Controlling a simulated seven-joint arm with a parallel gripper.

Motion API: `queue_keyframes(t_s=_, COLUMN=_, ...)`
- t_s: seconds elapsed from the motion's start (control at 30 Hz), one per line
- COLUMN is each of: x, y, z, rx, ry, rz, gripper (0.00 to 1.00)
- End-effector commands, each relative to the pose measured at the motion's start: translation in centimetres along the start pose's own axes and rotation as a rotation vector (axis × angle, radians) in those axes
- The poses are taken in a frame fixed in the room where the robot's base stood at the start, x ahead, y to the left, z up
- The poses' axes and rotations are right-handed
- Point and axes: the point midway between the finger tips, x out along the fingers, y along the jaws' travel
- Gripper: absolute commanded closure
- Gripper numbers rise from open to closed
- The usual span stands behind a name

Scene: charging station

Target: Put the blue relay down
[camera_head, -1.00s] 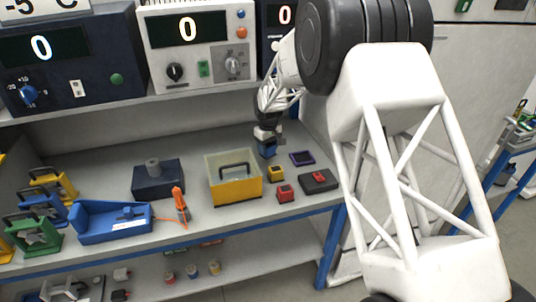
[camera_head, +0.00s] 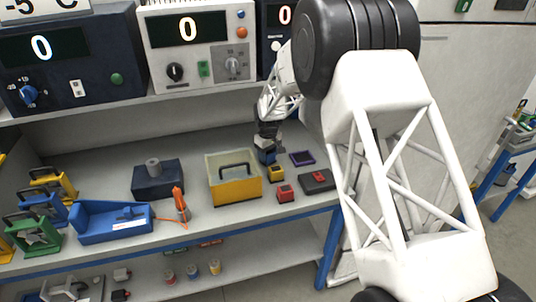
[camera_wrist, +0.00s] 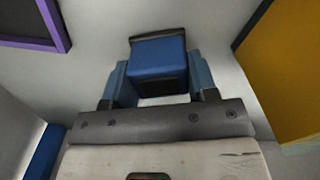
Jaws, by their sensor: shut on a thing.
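The blue relay (camera_wrist: 157,57) is a small blue block with a dark top edge. It sits between the two fingers of my gripper (camera_wrist: 160,85) in the wrist view, and the fingers are shut on it. In the head view my gripper (camera_head: 266,143) points down at the back of the bench, and the relay (camera_head: 267,157) shows just below it. The relay is low over the bench top, behind the yellow relay; I cannot tell whether it touches the surface.
The yellow bin (camera_head: 235,188) stands close on the left. A yellow relay (camera_head: 276,174) and a red relay (camera_head: 286,193) are in front. A purple-framed tray (camera_head: 302,158) and a dark pad (camera_head: 317,181) lie to the right. The shelf (camera_head: 150,105) overhangs behind.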

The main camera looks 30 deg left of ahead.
Motion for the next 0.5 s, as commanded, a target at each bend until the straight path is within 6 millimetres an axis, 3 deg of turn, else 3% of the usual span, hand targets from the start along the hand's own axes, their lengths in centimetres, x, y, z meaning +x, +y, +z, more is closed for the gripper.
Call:
queue_keyframes(t_s=0.2, x=0.28, y=0.00, z=0.00, rx=0.000, ry=0.000, rz=0.000, gripper=0.72)
queue_keyframes(t_s=0.23, x=0.31, y=0.00, z=0.01, rx=0.000, ry=0.000, rz=0.000, gripper=0.46)
queue_keyframes(t_s=0.4, x=0.28, y=-0.01, z=0.00, rx=0.000, ry=0.000, rz=0.000, gripper=0.22)
queue_keyframes(t_s=0.5, x=0.28, y=0.00, z=0.00, rx=0.000, ry=0.000, rz=0.000, gripper=0.22)
